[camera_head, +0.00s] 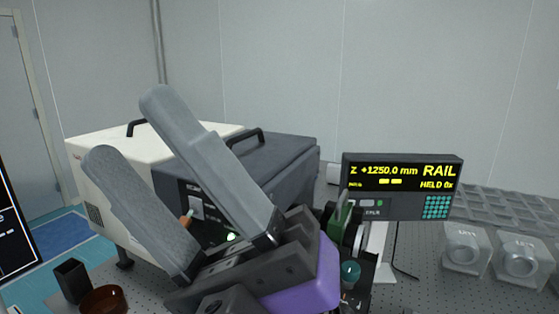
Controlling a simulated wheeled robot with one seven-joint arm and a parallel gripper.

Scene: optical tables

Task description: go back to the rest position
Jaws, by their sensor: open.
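My gripper (130,128) is in the foreground, its two long grey fingers pointing up and to the left. The fingers stand apart with a gap between them and nothing is seen held there. A purple part (312,280) of my gripper shows at its lower right. The gripper hides part of a white and dark grey instrument box (290,148) behind it.
A display unit (402,187) reading "Z +1250.0 mm RAIL" stands right of my gripper. Two clear blocks with rings (466,248) sit further right on the optical table (425,290). A black cup (72,280) and brown bowl (104,300) are lower left.

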